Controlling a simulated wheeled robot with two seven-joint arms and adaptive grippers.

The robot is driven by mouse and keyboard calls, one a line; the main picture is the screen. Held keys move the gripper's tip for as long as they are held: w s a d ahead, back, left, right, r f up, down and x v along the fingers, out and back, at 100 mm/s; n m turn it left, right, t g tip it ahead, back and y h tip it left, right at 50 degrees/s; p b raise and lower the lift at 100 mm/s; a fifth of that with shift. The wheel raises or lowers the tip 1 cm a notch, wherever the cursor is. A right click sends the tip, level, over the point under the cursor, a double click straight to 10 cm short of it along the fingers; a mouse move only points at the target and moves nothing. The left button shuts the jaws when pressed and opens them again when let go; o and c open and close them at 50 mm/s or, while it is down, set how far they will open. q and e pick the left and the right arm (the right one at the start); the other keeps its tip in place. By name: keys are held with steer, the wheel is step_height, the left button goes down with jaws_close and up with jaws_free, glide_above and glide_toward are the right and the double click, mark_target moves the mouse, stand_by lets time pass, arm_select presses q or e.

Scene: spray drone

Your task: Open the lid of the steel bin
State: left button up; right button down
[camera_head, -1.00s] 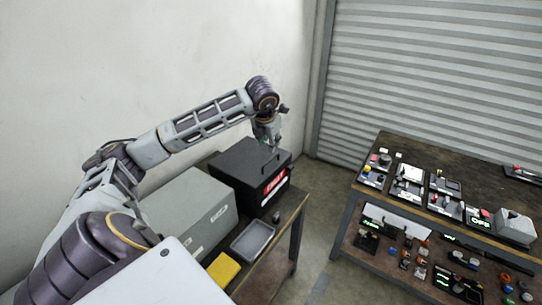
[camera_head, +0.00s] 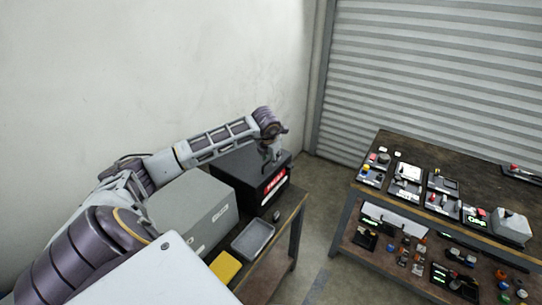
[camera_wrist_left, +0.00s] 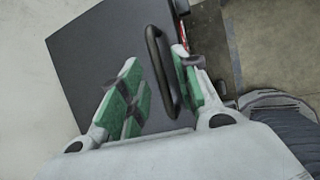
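A dark bin (camera_head: 231,177) with a red and white label and a flat lid sits at the far end of the left bench, its lid closed. In the left wrist view, the lid (camera_wrist_left: 98,58) carries a black bar handle (camera_wrist_left: 154,42). My left gripper (camera_head: 270,161) is low over the lid. In the left wrist view, its green-padded fingers (camera_wrist_left: 158,66) are apart, one on each side of the handle, with a gap visible to the left pad. I cannot tell whether the right pad touches. My right gripper is not in view.
A grey box (camera_head: 190,205) stands beside the dark bin, under my left arm. A grey tray (camera_head: 253,239) and a yellow item (camera_head: 225,266) lie at the bench's front. A second bench (camera_head: 440,160) with several devices stands at right, with open floor between.

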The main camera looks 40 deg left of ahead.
arm_select(q)
jaws_close()
stand_by(0.5)
